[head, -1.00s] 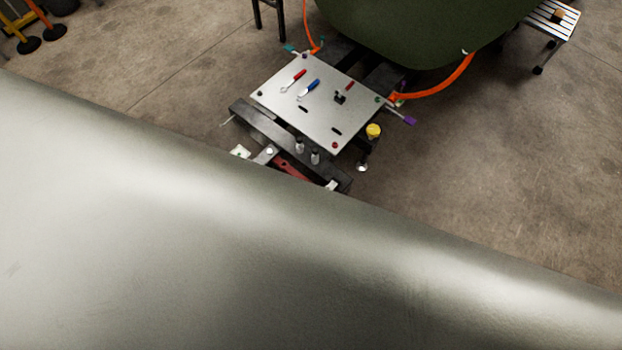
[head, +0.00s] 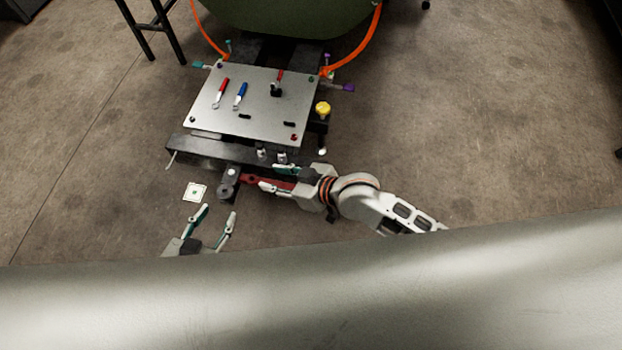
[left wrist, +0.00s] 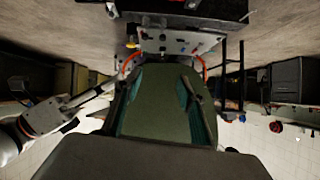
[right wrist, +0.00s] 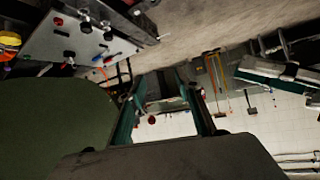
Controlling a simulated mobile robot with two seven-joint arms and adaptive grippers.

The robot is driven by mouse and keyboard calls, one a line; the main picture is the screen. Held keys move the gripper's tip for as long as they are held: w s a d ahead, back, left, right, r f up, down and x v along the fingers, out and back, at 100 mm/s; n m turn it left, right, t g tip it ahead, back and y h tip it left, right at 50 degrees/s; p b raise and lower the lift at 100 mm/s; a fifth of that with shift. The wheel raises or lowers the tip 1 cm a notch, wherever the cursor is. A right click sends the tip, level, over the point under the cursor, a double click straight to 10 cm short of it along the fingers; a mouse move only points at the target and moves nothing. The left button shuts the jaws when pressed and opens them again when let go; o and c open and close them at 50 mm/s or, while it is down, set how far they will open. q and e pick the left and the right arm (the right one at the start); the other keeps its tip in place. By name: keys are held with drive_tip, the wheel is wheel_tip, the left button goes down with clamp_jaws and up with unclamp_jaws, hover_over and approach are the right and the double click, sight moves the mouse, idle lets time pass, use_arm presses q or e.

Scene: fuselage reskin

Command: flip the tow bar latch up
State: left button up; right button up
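A red bar (head: 258,180), which looks like the tow bar latch, lies low in front of the dark crossbeam (head: 205,153), beside a grey round fitting (head: 225,187). My right gripper (head: 268,178) comes in from the right, its fingers spread at the red bar's right part and hiding some of it. I cannot tell whether they touch it. My left gripper (head: 219,214) is open and empty over the floor, below and left of the fitting. The right wrist view shows the right fingers (right wrist: 163,105) apart; the left wrist view shows the left fingers (left wrist: 160,95) apart.
A metal plate (head: 255,105) with red and blue tools lies behind the crossbeam. A yellow knob (head: 323,108) is at its right and orange hoses (head: 362,50) run behind. A white marked card (head: 195,192) is near my left gripper. Floor is clear on both sides.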

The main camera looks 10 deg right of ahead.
wheel_tip(320, 180, down, 5)
drive_tip(key=a+n+g+b, duration=0.2)
drive_tip(key=w+d+f+n+g+h+b, duration=0.1)
drive_tip(key=w+d+f+g+h+b, duration=0.15)
drive_tip(key=w+d+f, duration=0.35)
drive_tip(key=w+d+f+n+g+h+b, duration=0.1)
drive_tip(key=w+d+f+h+b, duration=0.25)
drive_tip(key=d+f, duration=0.45)
drive_tip(key=shift+y, duration=0.3)
drive_tip(key=b+x, duration=0.2)
drive_tip(key=x, duration=0.4)
drive_tip(key=shift+d+f+b, duration=0.1)
drive_tip(key=shift+f+b, duration=0.05)
drive_tip(key=shift+b, duration=0.2)
drive_tip(key=shift+w+f, duration=0.1)
drive_tip(key=shift+f, duration=0.1)
use_arm(q)
drive_tip(key=shift+h, duration=0.5)
drive_tip(key=f, duration=0.1)
drive_tip(key=d+f, duration=0.1)
drive_tip(key=f, duration=0.1)
drive_tip(key=d+f, duration=0.1)
drive_tip(key=shift+s+d+f, duration=0.25)
use_arm(e)
drive_tip(key=shift+w, duration=0.15)
clamp_jaws()
